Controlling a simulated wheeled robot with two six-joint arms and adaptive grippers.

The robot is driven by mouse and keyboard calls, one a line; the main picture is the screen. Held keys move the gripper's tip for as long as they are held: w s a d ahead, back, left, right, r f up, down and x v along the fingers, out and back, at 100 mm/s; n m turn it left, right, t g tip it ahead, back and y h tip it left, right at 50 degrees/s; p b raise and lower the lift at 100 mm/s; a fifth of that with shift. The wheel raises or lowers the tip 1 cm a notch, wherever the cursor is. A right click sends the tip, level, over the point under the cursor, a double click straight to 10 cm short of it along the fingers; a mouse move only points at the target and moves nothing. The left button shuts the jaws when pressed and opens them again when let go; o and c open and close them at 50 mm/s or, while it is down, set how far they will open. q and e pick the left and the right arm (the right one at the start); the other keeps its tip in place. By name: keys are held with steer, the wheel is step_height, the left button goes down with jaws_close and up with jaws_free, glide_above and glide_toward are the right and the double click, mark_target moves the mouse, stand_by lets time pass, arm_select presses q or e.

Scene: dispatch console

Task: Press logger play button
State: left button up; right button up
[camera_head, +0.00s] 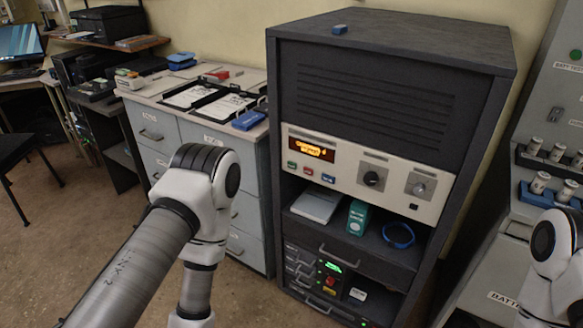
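A dark equipment rack (364,82) stands right of centre. Lower in the rack is a unit with a green display (333,267) and a red button (330,282). My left arm reaches in from the lower left, left of the rack; its gripper is out of frame. My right arm shows at the right edge; its gripper is also out of frame.
A rack shelf holds a grey box (316,204), a green item (357,217) and a blue ring (398,235). Grey drawer cabinets (157,135) with folders on top stand left of the rack. A battery station (545,120) is at right. A chair (22,160) stands far left.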

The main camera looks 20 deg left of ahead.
arm_select(q)
jaws_close()
stand_by(1.2)
